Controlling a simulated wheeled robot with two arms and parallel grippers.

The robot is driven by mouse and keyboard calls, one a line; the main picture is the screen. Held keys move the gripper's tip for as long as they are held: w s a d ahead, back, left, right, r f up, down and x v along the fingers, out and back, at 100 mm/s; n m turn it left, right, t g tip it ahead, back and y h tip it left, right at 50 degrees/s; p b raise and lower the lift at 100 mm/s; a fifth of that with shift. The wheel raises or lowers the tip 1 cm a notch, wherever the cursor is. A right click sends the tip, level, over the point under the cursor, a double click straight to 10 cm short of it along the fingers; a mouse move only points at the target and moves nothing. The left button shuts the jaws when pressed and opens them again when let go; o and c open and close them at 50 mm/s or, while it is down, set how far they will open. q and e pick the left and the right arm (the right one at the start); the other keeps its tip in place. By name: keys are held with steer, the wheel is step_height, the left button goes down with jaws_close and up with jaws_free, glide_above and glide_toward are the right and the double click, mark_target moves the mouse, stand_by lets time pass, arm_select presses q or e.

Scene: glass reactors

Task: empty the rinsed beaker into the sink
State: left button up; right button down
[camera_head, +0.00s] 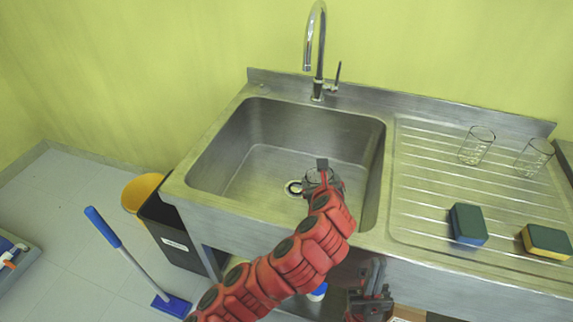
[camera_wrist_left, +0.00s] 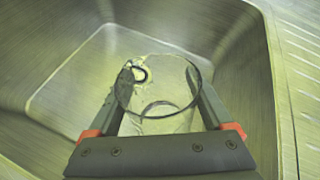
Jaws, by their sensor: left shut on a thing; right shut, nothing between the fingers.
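My left gripper (camera_head: 322,176) is over the sink basin (camera_head: 225,160), shut on a clear glass beaker (camera_wrist_left: 150,118). In the left wrist view its two fingers (camera_wrist_left: 158,105) clasp the beaker's sides, and the round rim shows between them. The beaker (camera_head: 312,178) is partly hidden by the gripper in the head view. I cannot tell how far it is tilted or whether liquid is in it. The sink drain (camera_head: 293,188) shows just left of the gripper. My right gripper (camera_head: 370,298) is shut and empty, low in front of the sink's front edge.
A tall faucet (camera_head: 320,50) stands behind the basin. The ribbed drainboard (camera_head: 430,180) at right holds two glass beakers (camera_head: 477,145) (camera_head: 534,157) and two sponges (camera_head: 468,224) (camera_head: 546,242). Left on the floor are a yellow bucket (camera_head: 140,190), a black bin (camera_head: 170,235) and a blue-handled brush (camera_head: 125,255).

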mark_target(311, 171)
arm_select(q)
steer(key=w+a+g+h+p, duration=0.1)
steer(key=p, duration=0.1)
steer(key=w+a+r+n+g+h+p, duration=0.1)
steer(key=p, duration=0.1)
steer(key=shift+a+r+n, duration=0.15)
steer(key=shift+r+n, duration=0.05)
steer(key=shift+n, duration=0.1)
steer(key=n+g+h+p, duration=0.1)
steer(key=p, duration=0.3)
steer(key=r+n+g+h+p, duration=0.1)
steer(key=g+h+p, duration=0.1)
steer(key=p, duration=0.2)
steer(key=a+r+n+g+h+p, duration=0.1)
steer(key=p, duration=0.3)
steer(key=shift+w+g, duration=0.3)
